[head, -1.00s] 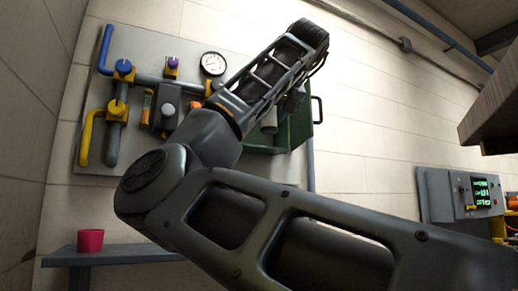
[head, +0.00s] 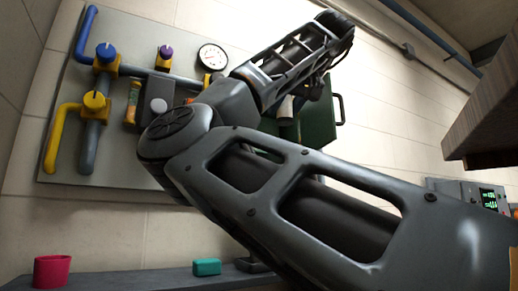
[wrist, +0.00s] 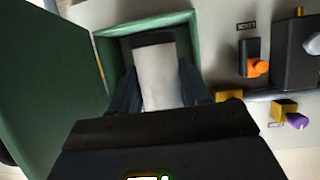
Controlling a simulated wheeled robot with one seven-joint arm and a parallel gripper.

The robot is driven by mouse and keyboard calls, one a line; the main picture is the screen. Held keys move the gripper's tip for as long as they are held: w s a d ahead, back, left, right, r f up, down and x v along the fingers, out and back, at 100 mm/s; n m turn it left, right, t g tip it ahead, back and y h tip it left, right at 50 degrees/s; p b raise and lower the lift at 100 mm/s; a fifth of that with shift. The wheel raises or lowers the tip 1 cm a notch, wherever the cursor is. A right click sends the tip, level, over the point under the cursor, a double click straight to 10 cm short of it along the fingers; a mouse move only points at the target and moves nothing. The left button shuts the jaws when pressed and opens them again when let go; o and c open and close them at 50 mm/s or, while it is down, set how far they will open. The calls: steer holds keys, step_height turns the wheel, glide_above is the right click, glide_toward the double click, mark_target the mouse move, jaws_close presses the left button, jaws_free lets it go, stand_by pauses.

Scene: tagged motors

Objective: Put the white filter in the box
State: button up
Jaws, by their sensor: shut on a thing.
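The white filter (wrist: 157,78) is a pale cylinder held between the fingers of my gripper (wrist: 157,85) in the wrist view. My gripper is shut on it. The filter points at the open green box (wrist: 102,55) on the wall panel, and its far end overlaps the box's opening. I cannot tell how deep it reaches. The green box door (wrist: 40,75) stands open at the left of the wrist view. In the head view the door (head: 319,122) shows beyond my arm, and a bit of the white filter (head: 286,106) shows below my wrist. My arm hides most of the box.
Valves with blue (head: 106,53) and yellow (head: 94,101) pipes and a gauge (head: 212,56) are on the panel. A red cup (head: 52,271) and a teal block (head: 207,267) stand on the shelf below. A wooden overhang (head: 485,110) is at right.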

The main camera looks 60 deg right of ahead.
steer(key=w+d+p, duration=0.1)
steer(key=w+d, duration=0.2)
steer(key=w, duration=0.1)
steer(key=w+d+p, duration=0.2)
steer(key=w+d, duration=0.1)
steer(key=w, duration=0.1)
steer(key=w+d+p, duration=0.1)
steer(key=w+d, duration=0.2)
steer(key=w, duration=0.2)
steer(key=shift+d+r, duration=0.1)
steer(key=shift+d, duration=0.1)
steer(key=shift+w+f+p, duration=0.1)
steer(key=shift+f+p, duration=0.2)
steer(key=shift+f, duration=1.55)
steer(key=shift+f, duration=0.1)
steer(key=o, duration=1.1)
steer(key=shift+r, duration=0.25)
steer(key=b+v, duration=0.2)
steer(key=v, duration=0.9)
steer(key=shift+s+a, duration=0.2)
steer(key=shift+s, duration=0.2)
steer(key=shift+r, duration=0.1)
